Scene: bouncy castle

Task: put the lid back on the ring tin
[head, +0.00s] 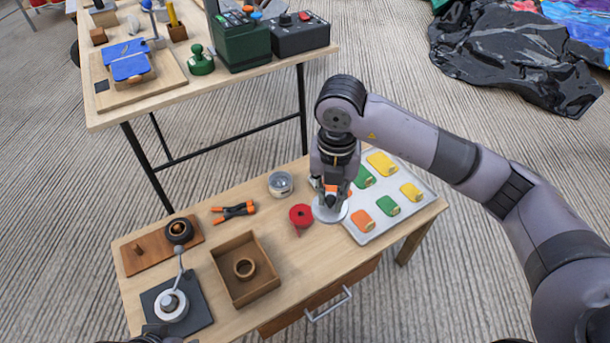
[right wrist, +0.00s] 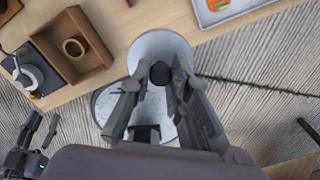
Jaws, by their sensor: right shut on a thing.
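A small round silver tin (head: 280,184) stands on the low wooden table with its top open; its contents are too small to make out. A flat silver disc lid (head: 325,213) is under my right gripper (head: 335,197), between the tin and the tray. In the right wrist view, my right gripper (right wrist: 160,76) is shut on the black knob of the lid (right wrist: 150,45). I cannot tell how high the lid is above the table. The lid is to the right of the tin and apart from it. My left gripper (right wrist: 40,130) shows at the left with its fingers apart.
A red spool (head: 300,215) sits close left of the lid. A metal tray (head: 412,215) with several coloured pieces is on the right. Orange-handled pliers (head: 233,210), a wooden box (head: 228,285) and a dark mat (head: 195,312) lie to the left. A higher table (head: 110,115) stands behind.

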